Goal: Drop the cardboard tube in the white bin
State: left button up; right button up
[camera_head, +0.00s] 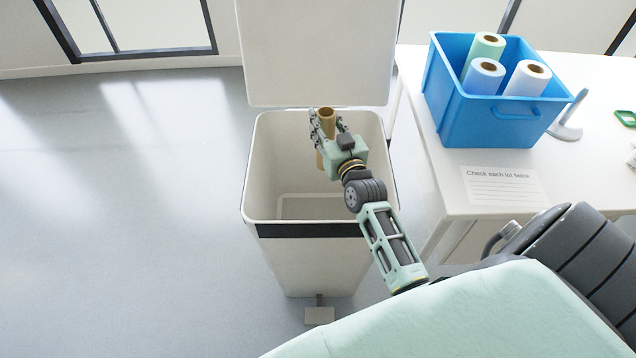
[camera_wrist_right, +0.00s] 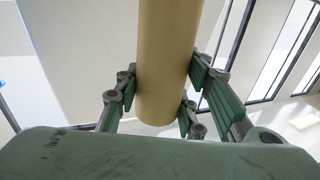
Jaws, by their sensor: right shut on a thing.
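The brown cardboard tube (camera_head: 326,122) is in my right gripper (camera_head: 327,130), held upright over the open mouth of the white bin (camera_head: 318,270). In the right wrist view the tube (camera_wrist_right: 168,60) stands between the green-padded fingers of the right gripper (camera_wrist_right: 163,95), which touch it on both sides. The bin's lid (camera_head: 318,55) is raised behind the mouth. The part of the bin's inside that shows looks empty; my right arm hides some of it. My left gripper is not in view.
A white table (camera_head: 455,215) stands to the right. It bears a blue crate (camera_head: 470,125) with several rolls, a white stand (camera_head: 567,128) and a paper sign (camera_head: 502,186). A pedal (camera_head: 319,316) is at the bin's foot. The floor (camera_head: 120,220) on the left is clear.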

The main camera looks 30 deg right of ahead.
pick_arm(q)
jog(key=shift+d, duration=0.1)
pick_arm(e)
jog(key=o, duration=0.9)
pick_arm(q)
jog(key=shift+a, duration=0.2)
pick_arm(e)
jog(key=shift+o, duration=0.6)
jog(key=v, duration=1.2)
jog(key=shift+r, duration=0.1)
